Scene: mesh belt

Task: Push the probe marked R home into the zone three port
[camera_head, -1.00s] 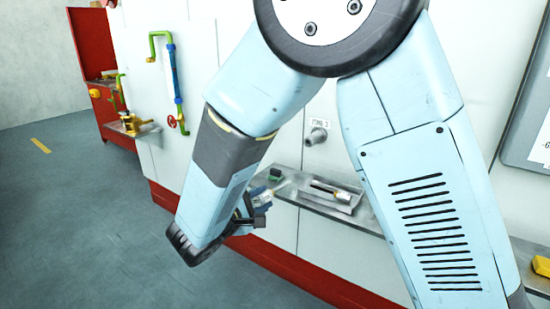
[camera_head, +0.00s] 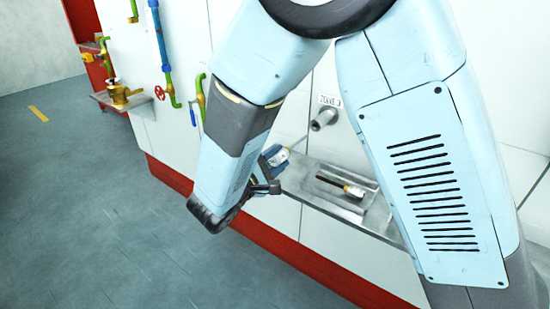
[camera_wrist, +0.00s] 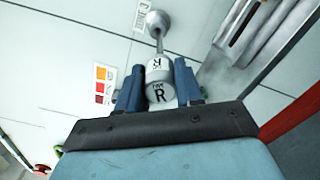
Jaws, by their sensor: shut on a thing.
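My gripper (camera_head: 272,168) is shut on the white probe (camera_head: 279,156). In the wrist view the probe (camera_wrist: 159,90) sits between the blue fingers of my gripper (camera_wrist: 158,84), with the letter R on it. Its thin metal rod points at the round grey port (camera_wrist: 158,20) on the wall. In the head view the rod runs up and right toward the same port (camera_head: 323,119), below the zone 3 label (camera_head: 330,101). The probe's body stands well off the port. I cannot tell whether the rod's tip is at the mouth or just inside.
A metal shelf (camera_head: 309,188) juts from the wall below the port. A second probe (camera_head: 353,190) lies in a tray on it. Pipes with a red valve wheel (camera_head: 159,93) stand at the left. The floor at left is clear.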

